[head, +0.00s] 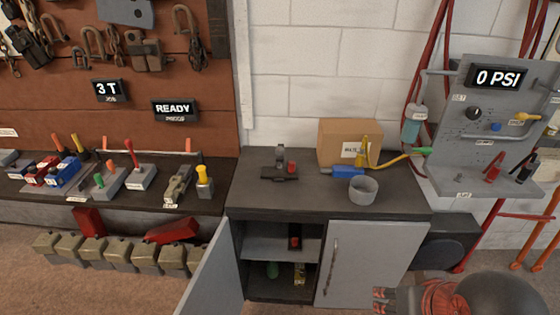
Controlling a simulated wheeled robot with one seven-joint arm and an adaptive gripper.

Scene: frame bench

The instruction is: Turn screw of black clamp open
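A small black clamp-like device (280,174) stands on the dark top of the grey cabinet, left of the cardboard box. It has a flat dark base, a grey upright part and a small red part on its right side. Its screw is too small to make out clearly. My gripper (383,300) shows at the bottom right edge, low in front of the cabinet's right door and well apart from the clamp. My dark and red arm partly hides it, and whether its fingers are open cannot be made out.
A cardboard box (349,143), a blue and yellow tool (348,171) and a grey cup (363,190) stand right of the clamp. The cabinet's left door (213,275) hangs open. A gauge panel (493,115) reads 0 PSI. The counter's front left is clear.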

